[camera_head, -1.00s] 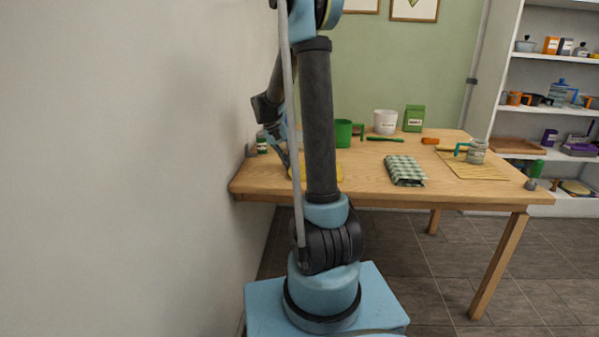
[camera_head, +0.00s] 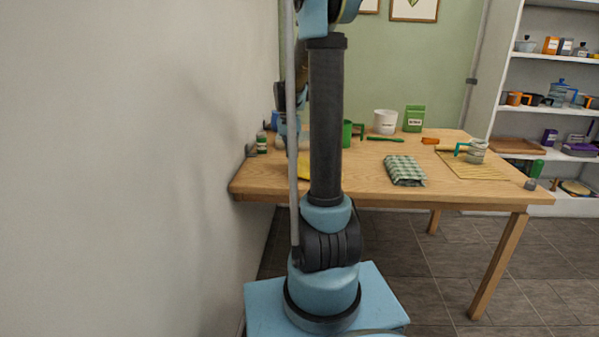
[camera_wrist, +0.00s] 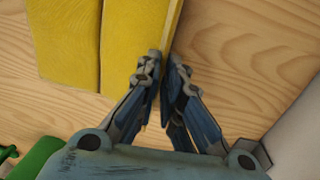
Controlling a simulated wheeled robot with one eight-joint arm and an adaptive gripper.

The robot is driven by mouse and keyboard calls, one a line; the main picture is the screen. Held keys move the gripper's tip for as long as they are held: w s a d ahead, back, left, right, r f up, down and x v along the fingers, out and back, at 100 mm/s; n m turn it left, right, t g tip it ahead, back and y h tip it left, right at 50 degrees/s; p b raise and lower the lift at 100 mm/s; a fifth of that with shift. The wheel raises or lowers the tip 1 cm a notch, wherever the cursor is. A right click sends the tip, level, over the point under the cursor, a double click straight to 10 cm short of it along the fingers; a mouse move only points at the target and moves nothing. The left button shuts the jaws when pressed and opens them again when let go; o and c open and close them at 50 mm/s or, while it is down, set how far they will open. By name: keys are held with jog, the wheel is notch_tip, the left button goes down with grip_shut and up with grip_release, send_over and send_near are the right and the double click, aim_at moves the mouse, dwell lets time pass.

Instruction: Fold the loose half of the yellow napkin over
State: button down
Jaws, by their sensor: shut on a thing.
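The yellow napkin (camera_wrist: 66,45) lies on the wooden table in the wrist view, with a crease or edge running along its middle. My gripper (camera_wrist: 163,68) is shut on the napkin's right-hand edge, which stands raised between the two fingertips. In the head view a small yellow part of the napkin (camera_head: 304,167) shows beside my arm; my arm hides the rest of it. My gripper is mostly hidden behind the arm in the head view.
A green checked cloth (camera_head: 405,170) lies to the right on the table (camera_head: 362,187). A green mug (camera_head: 347,133), white pot (camera_head: 385,121) and green box (camera_head: 414,118) stand behind. A small bottle (camera_head: 262,142) is near the wall at left.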

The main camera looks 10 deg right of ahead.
jog(key=shift+s+d+r+y, duration=0.1)
jog(key=shift+d+r+y, duration=0.3)
jog(key=shift+y, duration=0.2)
jog(key=shift+s+d+r+t+y, duration=0.25)
jog(key=shift+d+r+t+y, duration=0.45)
jog(key=shift+y, duration=0.4)
jog(key=shift+r, duration=0.1)
jog(key=shift+s+d+r+y, duration=0.15)
jog(key=shift+d+r+y, duration=0.15)
jog(key=shift+d+y, duration=0.2)
jog(key=shift+s+d+r+y, duration=0.15)
jog(key=shift+d+r+y, duration=0.2)
jog(key=shift+y, duration=0.25)
jog(key=shift+d, duration=0.1)
